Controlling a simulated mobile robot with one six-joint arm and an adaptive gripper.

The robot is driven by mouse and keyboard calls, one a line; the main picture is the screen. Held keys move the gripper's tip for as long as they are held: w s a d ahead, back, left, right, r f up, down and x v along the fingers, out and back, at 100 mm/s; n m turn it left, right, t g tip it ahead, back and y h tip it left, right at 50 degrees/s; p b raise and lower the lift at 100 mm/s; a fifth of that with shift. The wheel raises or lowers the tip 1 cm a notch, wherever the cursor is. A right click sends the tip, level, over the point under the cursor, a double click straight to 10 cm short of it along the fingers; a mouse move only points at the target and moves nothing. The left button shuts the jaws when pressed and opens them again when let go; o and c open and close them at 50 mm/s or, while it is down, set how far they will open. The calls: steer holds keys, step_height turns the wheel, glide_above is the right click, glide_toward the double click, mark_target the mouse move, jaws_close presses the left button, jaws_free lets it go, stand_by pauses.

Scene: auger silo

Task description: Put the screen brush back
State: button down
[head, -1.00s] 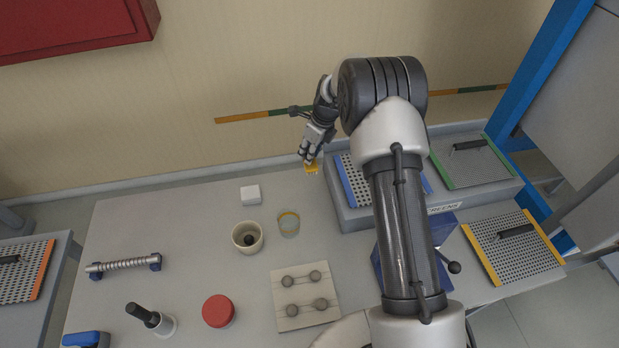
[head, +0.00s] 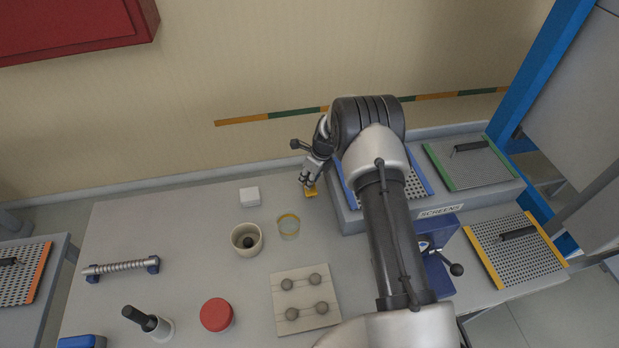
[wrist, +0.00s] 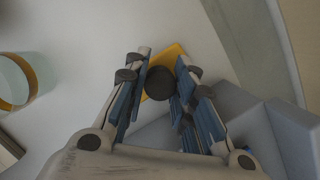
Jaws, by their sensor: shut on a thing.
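The screen brush (head: 311,194) has a yellow-orange base, seen at the back of the table just left of the grey screen rack. In the wrist view its round dark handle end (wrist: 159,83) sits between my fingers, with the yellow base (wrist: 174,57) beyond it. My gripper (head: 308,182) is shut on the brush and points down; it also shows in the wrist view (wrist: 160,85). The brush is low over the table; I cannot tell whether it touches. My fingers hide part of the handle.
The rack (head: 350,217), labelled SCREENS, stands close on the right, with a blue-edged and a green-edged screen (head: 473,163) on it. A clear cup with a yellow band (head: 288,226), a cream pot (head: 247,239) and a white block (head: 250,196) stand to the left. The wall is behind.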

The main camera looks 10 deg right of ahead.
steer(key=c, duration=1.8)
jaws_free()
steer(key=shift+f, duration=0.2)
steer(key=o, duration=0.5)
steer(key=shift+r, duration=0.1)
steer(key=shift+c, duration=0.2)
